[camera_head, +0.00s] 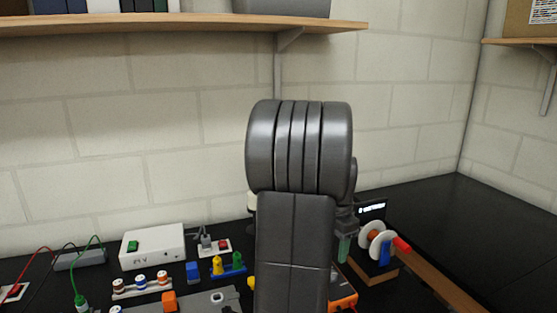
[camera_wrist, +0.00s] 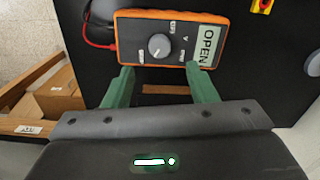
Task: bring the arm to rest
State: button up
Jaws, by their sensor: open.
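My arm rises in the middle of the head view, its grey links hiding part of the bench behind. My gripper (camera_wrist: 161,90) shows in the wrist view with two green fingers spread apart and nothing between them. Beyond the fingertips lies an orange-rimmed meter (camera_wrist: 172,42) with a grey dial and a label reading OPEN. I cannot tell whether the fingers touch it. In the head view, a bit of the orange meter (camera_head: 345,300) shows to the right of my arm, and a green finger shows above it.
A white box (camera_head: 152,247), a blue block (camera_head: 193,272) and several small coloured parts stand on the black bench left of my arm. A spool (camera_head: 376,243) stands to the right. A wooden shelf (camera_head: 180,24) hangs above on the wall. Cardboard boxes (camera_wrist: 60,92) show at left in the wrist view.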

notch_tip(320, 180, down, 8)
jog(key=shift+f, duration=0.15)
jog(key=shift+n, duration=0.5)
jog(key=n, duration=0.3)
jog(key=shift+n, duration=0.4)
jog(key=n, duration=0.5)
jog(key=shift+n, duration=0.3)
jog(key=n, duration=0.5)
jog(key=shift+n, duration=0.3)
jog(key=n, duration=0.4)
jog(key=shift+n+b, duration=0.3)
jog(key=shift+n, duration=0.1)
jog(key=shift+r, duration=0.25)
